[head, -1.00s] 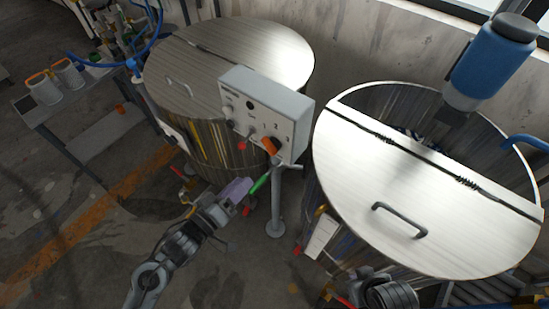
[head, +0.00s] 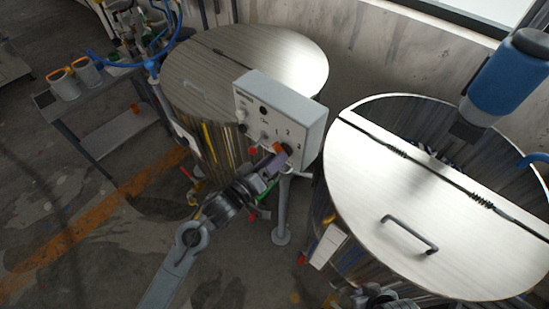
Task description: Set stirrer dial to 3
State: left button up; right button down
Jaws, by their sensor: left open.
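The stirrer control box (head: 281,107) is a pale grey box on a stand between two steel vats. Its front carries several small knobs, lamps and printed numbers. An orange and black dial (head: 283,149) sits at its lower right; its pointer setting is too small to read. My left gripper (head: 275,166), with a purple finger showing, is open with its tips right at the dial from below left. It overlaps the dial's lower part, and I cannot tell whether they touch. Part of my right arm shows at the bottom edge; its fingers are out of sight.
A closed steel vat (head: 207,80) stands behind the box at left. A larger vat with a handled, hinged lid (head: 420,200) and a blue motor (head: 508,75) stands at right. A side table (head: 95,110) with cans is at far left. Open floor lies front left.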

pick_arm(q)
jog(key=shift+w+d, duration=0.15)
jog(key=shift+d, duration=0.05)
jog(key=shift+c, duration=0.4)
grip_shut()
jog(key=shift+m, duration=0.3)
jog(key=m, duration=1.7)
jog(key=shift+m, duration=0.4)
